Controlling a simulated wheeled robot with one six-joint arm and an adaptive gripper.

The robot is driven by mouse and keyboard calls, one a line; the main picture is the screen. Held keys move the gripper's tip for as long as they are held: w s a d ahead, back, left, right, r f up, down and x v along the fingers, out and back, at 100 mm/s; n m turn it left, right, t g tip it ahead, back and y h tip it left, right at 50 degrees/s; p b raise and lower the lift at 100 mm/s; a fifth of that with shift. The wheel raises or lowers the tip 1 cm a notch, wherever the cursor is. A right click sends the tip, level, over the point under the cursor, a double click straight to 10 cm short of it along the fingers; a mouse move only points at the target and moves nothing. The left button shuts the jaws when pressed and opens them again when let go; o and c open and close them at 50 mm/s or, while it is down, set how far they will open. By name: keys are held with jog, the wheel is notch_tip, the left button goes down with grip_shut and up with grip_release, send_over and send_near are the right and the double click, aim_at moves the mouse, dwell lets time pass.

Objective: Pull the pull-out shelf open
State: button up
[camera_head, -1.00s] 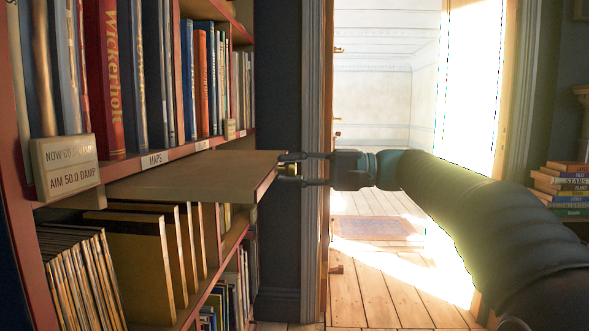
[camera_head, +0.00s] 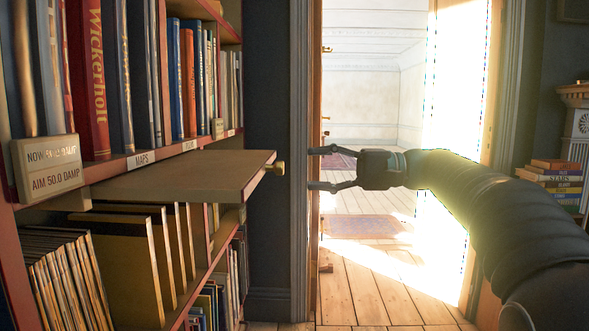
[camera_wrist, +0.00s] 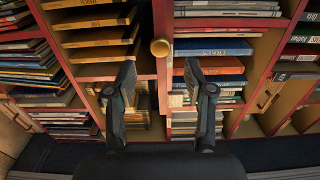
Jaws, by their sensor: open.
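The pull-out shelf (camera_head: 190,176) is a flat wooden board that sticks well out of the bookcase, below the MAPS label. Its small brass knob (camera_head: 276,168) is on the front edge. In the wrist view the knob (camera_wrist: 160,47) shows ahead of and between the fingertips, at the end of the shelf's edge. My gripper (camera_head: 318,168) is open and empty, to the right of the knob with a clear gap between them. In the wrist view both fingers (camera_wrist: 166,82) are spread apart and touch nothing.
The bookcase (camera_head: 232,134) is crowded with upright books above and below the shelf. A small damp sign (camera_head: 51,168) stands at the left. An open doorway lies behind my gripper. A stack of books (camera_head: 553,184) is at the far right.

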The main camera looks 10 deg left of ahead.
jog(key=d, duration=0.4)
jog(key=shift+w+d, duration=0.1)
jog(key=shift+d, duration=0.2)
jog(key=shift+w, duration=0.1)
